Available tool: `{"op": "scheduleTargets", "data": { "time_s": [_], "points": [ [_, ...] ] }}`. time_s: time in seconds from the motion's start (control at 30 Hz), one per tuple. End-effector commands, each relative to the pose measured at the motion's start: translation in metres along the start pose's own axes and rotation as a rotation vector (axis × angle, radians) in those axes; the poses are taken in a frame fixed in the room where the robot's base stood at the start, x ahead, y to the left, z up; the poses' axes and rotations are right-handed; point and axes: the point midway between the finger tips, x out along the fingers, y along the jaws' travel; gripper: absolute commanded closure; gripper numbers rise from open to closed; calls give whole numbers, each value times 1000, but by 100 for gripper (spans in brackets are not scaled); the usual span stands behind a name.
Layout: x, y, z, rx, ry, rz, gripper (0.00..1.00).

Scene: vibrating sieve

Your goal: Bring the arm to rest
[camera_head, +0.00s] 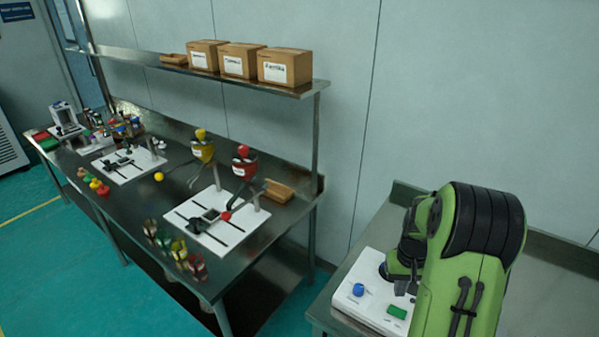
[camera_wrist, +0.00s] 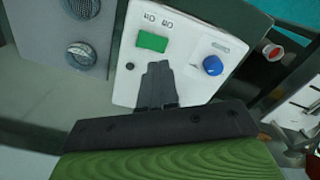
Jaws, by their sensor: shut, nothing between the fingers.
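My green and black arm stands at the right of the head view, over the steel table at the right. In the wrist view my gripper (camera_wrist: 158,72) is shut and empty, its dark fingers together over a white control panel (camera_wrist: 200,85). The panel has a green button (camera_wrist: 153,42) just beyond the fingertips and a blue knob (camera_wrist: 212,65) to their right. I cannot tell whether the fingertips touch the panel. In the head view the panel (camera_head: 342,300) is partly hidden by my arm; its blue knob (camera_head: 358,290) and green button (camera_head: 397,312) show.
A long steel bench (camera_head: 165,212) at the left carries white fixture boards, coloured parts and two funnel-like holders. A shelf (camera_head: 225,80) above it holds cardboard boxes. A grey unit with round knobs (camera_wrist: 82,52) lies left of the panel. Teal floor (camera_head: 55,275) is clear at the front left.

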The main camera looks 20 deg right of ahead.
Motion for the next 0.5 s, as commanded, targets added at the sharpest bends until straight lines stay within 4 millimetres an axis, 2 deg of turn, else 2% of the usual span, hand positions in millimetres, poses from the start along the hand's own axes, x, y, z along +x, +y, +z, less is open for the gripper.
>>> {"op": "scheduleTargets", "data": {
  "time_s": [0.07, 0.13, 0.23, 0.3, 0.4, 0.5],
  "points": [
    [-6, -4, 0, -7, 8, 3, 100],
    [-27, -18, 4, -31, 35, 14, 100],
    [-78, -53, 21, -92, 106, 33, 100],
    [-112, -80, 43, -137, 162, 40, 100],
    [-151, -111, 83, -197, 242, 35, 100],
    [-178, -134, 129, -258, 322, 13, 100]
  ]
}}
